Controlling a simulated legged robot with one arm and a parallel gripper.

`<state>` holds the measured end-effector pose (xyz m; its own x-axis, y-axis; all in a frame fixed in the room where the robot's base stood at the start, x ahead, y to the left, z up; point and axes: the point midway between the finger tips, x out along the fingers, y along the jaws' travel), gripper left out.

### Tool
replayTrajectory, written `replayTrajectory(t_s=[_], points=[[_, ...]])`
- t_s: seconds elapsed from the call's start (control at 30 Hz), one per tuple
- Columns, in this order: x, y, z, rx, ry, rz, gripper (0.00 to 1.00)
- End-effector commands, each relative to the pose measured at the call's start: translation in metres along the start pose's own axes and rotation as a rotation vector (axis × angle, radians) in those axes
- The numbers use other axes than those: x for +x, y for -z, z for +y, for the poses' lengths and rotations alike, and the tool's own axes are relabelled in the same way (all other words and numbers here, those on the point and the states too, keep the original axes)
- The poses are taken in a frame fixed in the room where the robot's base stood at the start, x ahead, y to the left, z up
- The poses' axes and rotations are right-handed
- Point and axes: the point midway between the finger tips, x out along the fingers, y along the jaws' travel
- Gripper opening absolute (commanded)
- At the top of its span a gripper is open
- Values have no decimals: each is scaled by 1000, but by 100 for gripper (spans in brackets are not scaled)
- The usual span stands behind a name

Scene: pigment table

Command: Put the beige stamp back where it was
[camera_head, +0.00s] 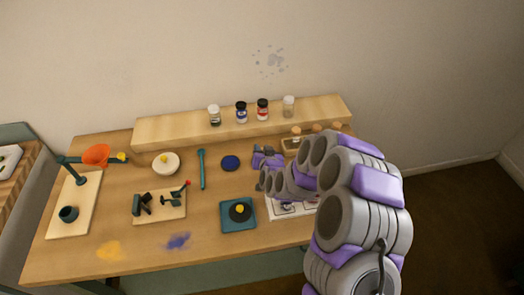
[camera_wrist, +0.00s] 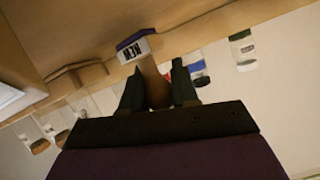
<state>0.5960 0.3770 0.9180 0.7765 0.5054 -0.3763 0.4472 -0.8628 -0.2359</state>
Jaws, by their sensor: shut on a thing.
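My gripper (camera_wrist: 157,88) is shut on the beige stamp (camera_wrist: 153,72), whose wooden handle sits between the two dark fingers in the wrist view. The stamp's head has a white lettered face and a purple edge, and it points away from the fingers. In the head view my gripper (camera_head: 264,158) is above the table, right of the blue disc and left of the stamp rack (camera_head: 291,145). The held stamp cannot be made out there. Wooden stamp handles (camera_head: 297,131) show at the rack, partly hidden by my arm.
A raised shelf (camera_head: 180,130) with several small jars (camera_head: 241,112) runs along the back. A teal pad (camera_head: 238,226), a white sheet (camera_head: 276,211), a blue disc (camera_head: 231,163) and a tool board (camera_head: 150,212) lie on the table. The front left holds pigment smears (camera_head: 178,241).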

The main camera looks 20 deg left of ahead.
Motion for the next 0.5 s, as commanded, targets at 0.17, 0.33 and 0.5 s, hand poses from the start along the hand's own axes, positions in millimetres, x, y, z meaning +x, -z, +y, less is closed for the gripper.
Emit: replayTrajectory(t_s=[0.17,0.33,0.5], points=[[0,1,0,0,0,1,10],[2,-4,1,1,0,1,10],[4,-8,3,2,-1,0,10]])
